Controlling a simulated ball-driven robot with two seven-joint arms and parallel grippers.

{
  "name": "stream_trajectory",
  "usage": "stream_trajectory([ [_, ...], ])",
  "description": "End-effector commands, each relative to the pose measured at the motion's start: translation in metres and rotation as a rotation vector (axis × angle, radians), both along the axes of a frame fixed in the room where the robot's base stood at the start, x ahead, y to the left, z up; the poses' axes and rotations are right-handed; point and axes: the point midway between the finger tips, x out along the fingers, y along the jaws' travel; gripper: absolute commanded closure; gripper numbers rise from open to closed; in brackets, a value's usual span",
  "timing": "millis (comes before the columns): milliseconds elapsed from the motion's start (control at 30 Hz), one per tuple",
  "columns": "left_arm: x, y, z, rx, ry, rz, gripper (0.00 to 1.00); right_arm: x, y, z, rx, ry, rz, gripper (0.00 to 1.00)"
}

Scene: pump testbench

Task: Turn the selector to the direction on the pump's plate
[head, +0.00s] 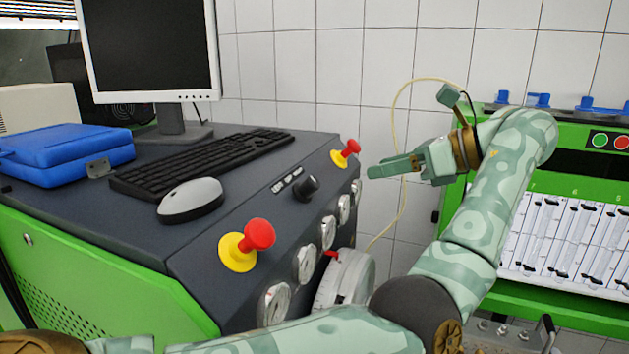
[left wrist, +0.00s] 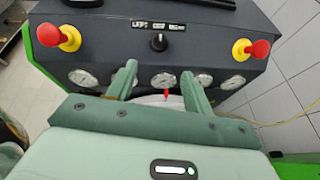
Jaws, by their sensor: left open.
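The selector is a black knob (head: 306,187) on the dark sloping front panel of the bench. It also shows in the left wrist view (left wrist: 158,42), below a small label strip (left wrist: 158,26) whose words are too small to read surely. My left gripper (head: 376,171) is open and empty, to the right of the knob and apart from it, pointing at the bench. In the left wrist view its spread fingers (left wrist: 158,70) lie below the knob, with a gauge between them. I cannot make out the pump's plate. My right gripper is not in view.
Red mushroom buttons on yellow bases (head: 238,250) (head: 345,153) flank the knob. Several gauges (head: 305,265) line the front edge. A pale round drum (head: 345,280) with a red mark sits below. Keyboard (head: 200,162) and mouse (head: 190,199) lie on top. A thin cable (head: 398,105) hangs behind my gripper.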

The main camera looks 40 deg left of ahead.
Motion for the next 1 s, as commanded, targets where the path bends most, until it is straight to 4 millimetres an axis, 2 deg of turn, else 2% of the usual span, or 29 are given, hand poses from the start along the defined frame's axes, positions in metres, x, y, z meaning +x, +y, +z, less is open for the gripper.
stream_trajectory([
  [133, -0.005, 0.022, -0.012, 0.001, 0.0, 0.002, 0.49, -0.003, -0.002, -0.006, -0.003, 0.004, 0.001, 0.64],
  [400, -0.021, 0.087, -0.035, 0.007, 0.001, 0.007, 0.49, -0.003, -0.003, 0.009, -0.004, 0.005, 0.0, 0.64],
  [600, -0.029, 0.123, -0.05, 0.008, 0.003, 0.003, 0.49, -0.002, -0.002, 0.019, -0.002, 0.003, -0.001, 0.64],
  [767, -0.032, 0.138, -0.057, 0.005, 0.001, 0.002, 0.49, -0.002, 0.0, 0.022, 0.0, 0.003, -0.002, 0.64],
  [1000, -0.033, 0.141, -0.06, 0.004, 0.0, 0.0, 0.49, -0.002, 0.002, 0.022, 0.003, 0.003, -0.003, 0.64],
])
